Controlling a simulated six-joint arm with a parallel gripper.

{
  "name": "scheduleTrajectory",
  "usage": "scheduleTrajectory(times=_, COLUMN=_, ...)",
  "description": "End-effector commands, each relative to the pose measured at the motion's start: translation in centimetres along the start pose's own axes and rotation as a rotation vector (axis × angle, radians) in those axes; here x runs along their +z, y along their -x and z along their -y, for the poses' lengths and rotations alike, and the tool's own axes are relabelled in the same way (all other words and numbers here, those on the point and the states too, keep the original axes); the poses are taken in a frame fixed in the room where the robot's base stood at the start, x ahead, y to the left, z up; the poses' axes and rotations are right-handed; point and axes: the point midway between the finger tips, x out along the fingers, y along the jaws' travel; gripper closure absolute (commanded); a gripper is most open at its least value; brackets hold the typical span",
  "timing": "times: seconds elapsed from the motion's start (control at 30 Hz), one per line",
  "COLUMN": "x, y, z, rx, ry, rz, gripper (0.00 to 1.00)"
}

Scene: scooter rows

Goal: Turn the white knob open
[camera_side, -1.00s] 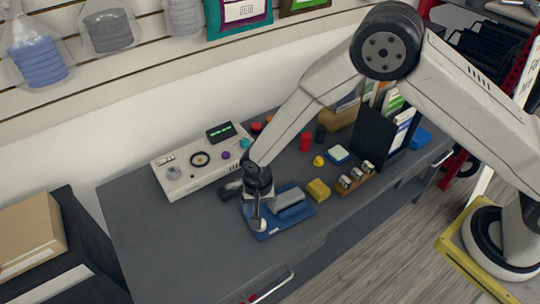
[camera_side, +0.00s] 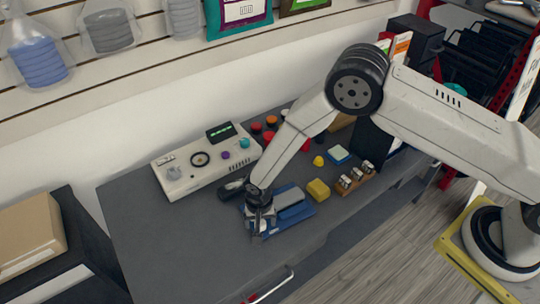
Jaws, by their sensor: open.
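A blue base (camera_side: 300,212) with a grey block (camera_side: 290,197) on it lies on the workbench. My gripper (camera_side: 257,230) points down over the left end of this base, with its fingers apart. The small white knob at that end is not clearly seen now; my gripper covers the spot. I cannot tell whether the fingers touch it or stand around it.
A light control panel (camera_side: 205,172) with dials stands behind on the left. A dark object (camera_side: 231,190) lies close behind my gripper. A yellow block (camera_side: 318,190) and a wooden holder (camera_side: 357,180) stand to the right. The bench front left is clear.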

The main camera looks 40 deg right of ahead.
Motion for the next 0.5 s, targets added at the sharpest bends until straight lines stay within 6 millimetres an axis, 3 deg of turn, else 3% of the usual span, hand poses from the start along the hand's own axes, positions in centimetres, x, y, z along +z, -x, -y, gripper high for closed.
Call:
scheduleTrajectory(times=0.33, x=0.0, y=-0.27, z=0.0, rx=0.0, ry=0.0, rz=0.0, gripper=0.16)
scheduleTrajectory(times=0.37, x=0.0, y=-0.27, z=0.0, rx=0.0, ry=0.0, rz=0.0, gripper=0.22)
scheduleTrajectory(times=0.5, x=0.0, y=-0.26, z=0.0, rx=0.0, ry=0.0, rz=0.0, gripper=0.66)
